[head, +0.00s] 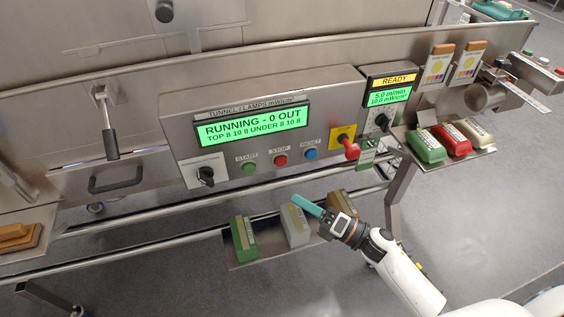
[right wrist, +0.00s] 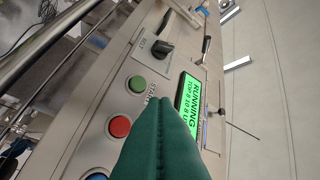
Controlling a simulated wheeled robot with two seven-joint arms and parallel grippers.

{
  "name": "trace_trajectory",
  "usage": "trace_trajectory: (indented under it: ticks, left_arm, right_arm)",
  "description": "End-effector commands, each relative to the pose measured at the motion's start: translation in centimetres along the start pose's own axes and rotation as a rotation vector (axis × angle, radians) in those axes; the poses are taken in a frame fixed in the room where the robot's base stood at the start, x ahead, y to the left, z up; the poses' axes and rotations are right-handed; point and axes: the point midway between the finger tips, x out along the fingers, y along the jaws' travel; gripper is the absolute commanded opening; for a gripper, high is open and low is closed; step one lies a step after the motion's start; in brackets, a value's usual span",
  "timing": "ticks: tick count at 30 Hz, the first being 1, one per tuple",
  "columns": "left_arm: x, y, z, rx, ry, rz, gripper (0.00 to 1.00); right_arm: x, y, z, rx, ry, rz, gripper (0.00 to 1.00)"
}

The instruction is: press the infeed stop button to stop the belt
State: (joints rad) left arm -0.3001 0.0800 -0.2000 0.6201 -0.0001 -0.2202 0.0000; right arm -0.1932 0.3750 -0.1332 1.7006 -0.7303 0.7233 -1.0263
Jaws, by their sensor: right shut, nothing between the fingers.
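The control panel (head: 262,125) has a red button (head: 280,160) under the label STOP, between a green START button (head: 249,168) and a blue RESET button (head: 310,154). In the right wrist view the red button (right wrist: 120,126) shows just left of my fingers. Another red button (head: 559,70) sits on a small box at the far right edge; its label is unreadable, and I cannot tell which is the infeed stop. My right gripper (head: 296,201) is shut and empty, below and in front of the panel, apart from the buttons. My left gripper is out of view.
The green display (head: 252,124) reads RUNNING - 0 OUT. A red knob (head: 351,151) on a yellow plate sticks out right of RESET. A low shelf with green (head: 244,238) and grey (head: 296,226) blocks lies near my gripper. Metal rails (head: 150,217) run below the panel.

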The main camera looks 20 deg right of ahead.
Motion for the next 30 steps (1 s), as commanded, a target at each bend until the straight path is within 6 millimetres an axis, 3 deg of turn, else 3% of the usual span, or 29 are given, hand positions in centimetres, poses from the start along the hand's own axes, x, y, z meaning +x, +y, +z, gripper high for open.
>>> trace_trajectory:
  ticks: [10,24,30]
  left_arm:
    - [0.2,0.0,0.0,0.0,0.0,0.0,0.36]
    - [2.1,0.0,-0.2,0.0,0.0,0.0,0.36]
    - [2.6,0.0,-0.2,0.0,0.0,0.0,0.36]
  right_arm:
    - [0.6,0.6,-0.4,0.002,0.002,0.0,0.0]
    - [4.9,4.0,-3.5,0.002,0.002,0.001,0.0]
    - [5.9,4.5,-4.2,0.003,0.001,0.001,0.0]
